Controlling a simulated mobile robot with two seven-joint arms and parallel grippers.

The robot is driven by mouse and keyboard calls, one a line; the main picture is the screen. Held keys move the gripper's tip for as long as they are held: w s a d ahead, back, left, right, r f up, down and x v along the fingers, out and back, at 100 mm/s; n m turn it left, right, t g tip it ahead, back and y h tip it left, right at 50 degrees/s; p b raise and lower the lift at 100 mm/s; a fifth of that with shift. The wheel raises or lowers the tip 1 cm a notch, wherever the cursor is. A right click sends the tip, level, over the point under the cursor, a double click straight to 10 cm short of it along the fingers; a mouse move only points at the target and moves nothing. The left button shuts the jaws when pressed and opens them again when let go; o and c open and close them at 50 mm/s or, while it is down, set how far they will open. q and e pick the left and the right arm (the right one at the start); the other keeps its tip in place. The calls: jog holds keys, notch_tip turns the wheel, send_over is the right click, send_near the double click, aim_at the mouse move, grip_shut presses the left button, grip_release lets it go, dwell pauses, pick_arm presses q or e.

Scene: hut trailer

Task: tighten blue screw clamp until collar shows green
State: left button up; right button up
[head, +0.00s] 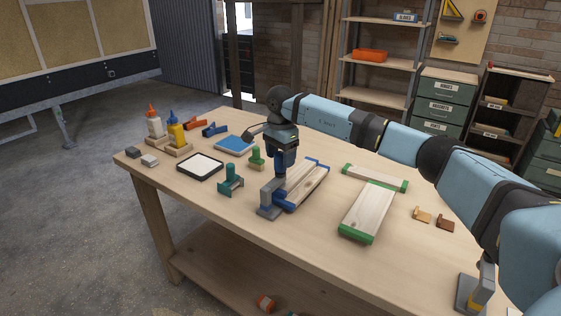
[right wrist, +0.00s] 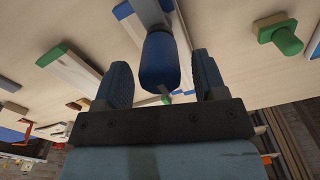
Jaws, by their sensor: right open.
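The blue screw clamp (head: 268,212) stands at the near end of a blue-ended wooden board (head: 308,184) on the workbench. Its blue handle (right wrist: 159,62) shows in the right wrist view between the two dark fingers of my right gripper (right wrist: 162,80). A gap shows on each side of the handle, so the fingers are around it but apart from it. In the head view my right gripper (head: 286,162) points down over the clamp and hides much of its upper part. I cannot make out the collar or its colour. My left gripper is not in view.
Green-ended boards (head: 365,213) lie to the right on the workbench (head: 300,232). A teal clamp-like piece (head: 230,180) and a green-handled piece (head: 256,158) stand close left. A black-rimmed tray (head: 200,167) and glue bottles (head: 176,130) are farther left. A grey piece with yellow (head: 468,294) stands at the near right.

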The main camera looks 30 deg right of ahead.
jog(key=shift+f, duration=1.05)
jog(key=c, duration=0.9)
jog(key=shift+c, duration=0.2)
jog(key=shift+m, duration=0.3)
